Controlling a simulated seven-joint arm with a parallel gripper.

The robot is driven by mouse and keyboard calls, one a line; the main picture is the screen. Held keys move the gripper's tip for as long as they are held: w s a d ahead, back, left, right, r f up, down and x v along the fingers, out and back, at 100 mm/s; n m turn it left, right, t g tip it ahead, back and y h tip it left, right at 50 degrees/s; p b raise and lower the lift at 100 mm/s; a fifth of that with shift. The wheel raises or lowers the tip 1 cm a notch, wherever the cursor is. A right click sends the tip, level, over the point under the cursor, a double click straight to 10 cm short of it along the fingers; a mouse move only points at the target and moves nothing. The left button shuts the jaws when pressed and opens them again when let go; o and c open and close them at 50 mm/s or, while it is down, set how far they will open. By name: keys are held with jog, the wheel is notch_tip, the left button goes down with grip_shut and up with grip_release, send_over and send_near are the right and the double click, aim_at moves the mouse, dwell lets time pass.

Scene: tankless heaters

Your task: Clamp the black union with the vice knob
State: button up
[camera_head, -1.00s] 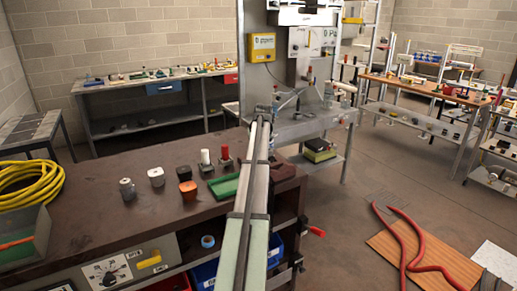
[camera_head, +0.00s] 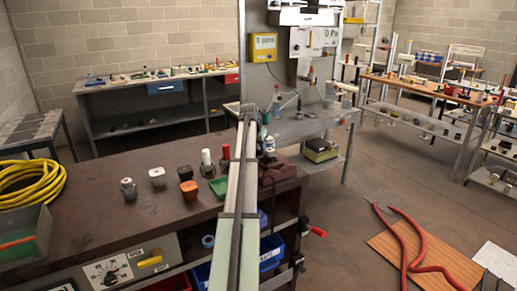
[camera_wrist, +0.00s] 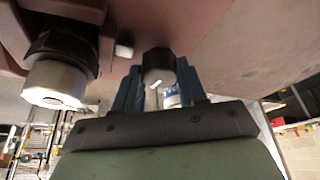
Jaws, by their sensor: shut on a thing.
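The reddish-brown vice (camera_head: 280,170) stands at the right end of the dark bench, partly behind my arm. In the wrist view, which looks upside down, its body (camera_wrist: 75,10) fills the upper left corner. A black nut-like fitting (camera_wrist: 62,45), looking like the black union, sits against the vice with a white round end. My gripper (camera_wrist: 160,75) has blue fingers closed around a small black piece (camera_wrist: 158,60) with a pale end, beside the vice. I cannot tell whether this piece is the vice knob. In the head view the fingertips (camera_head: 264,133) are small and unclear.
A yellow hose coil (camera_head: 30,183) lies at far left. A red handle (camera_head: 317,231) sticks out at the bench's right side.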

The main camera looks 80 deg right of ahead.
dwell(0.3)
jog(key=shift+a, duration=0.1)
jog(key=o, duration=1.1)
jog(key=shift+c, duration=0.2)
jog(key=shift+r, duration=0.1)
jog(key=v, duration=1.3)
jog(key=shift+r, duration=0.3)
jog(key=shift+w, duration=0.15)
